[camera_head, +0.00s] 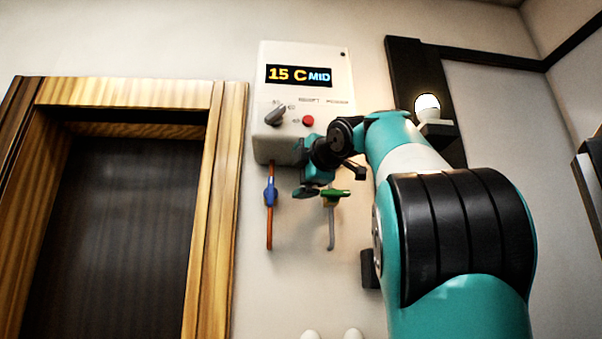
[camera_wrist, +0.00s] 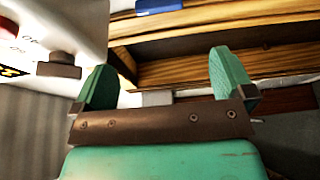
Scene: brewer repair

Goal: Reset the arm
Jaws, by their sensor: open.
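My arm reaches up from the lower right in the head view. My gripper (camera_head: 304,172) is in front of the lower right part of a white wall unit (camera_head: 300,92), near its pipes. In the wrist view my gripper (camera_wrist: 168,80) is open, with its two teal fingers wide apart and nothing between them. The unit's display (camera_head: 298,75) reads "15 C MID". Below it are a dark knob (camera_head: 275,115) and a red button (camera_head: 308,120). The knob (camera_wrist: 60,63) and button (camera_wrist: 8,28) also show at the left of the wrist view. My arm hides the unit's lower right corner.
Under the unit are a copper pipe (camera_head: 269,228) with a blue valve handle (camera_head: 270,192) and a grey pipe (camera_head: 331,230) with a green handle (camera_head: 337,193), close to my gripper. A wooden door frame (camera_head: 230,180) stands left. A lit bulb (camera_head: 428,106) is right.

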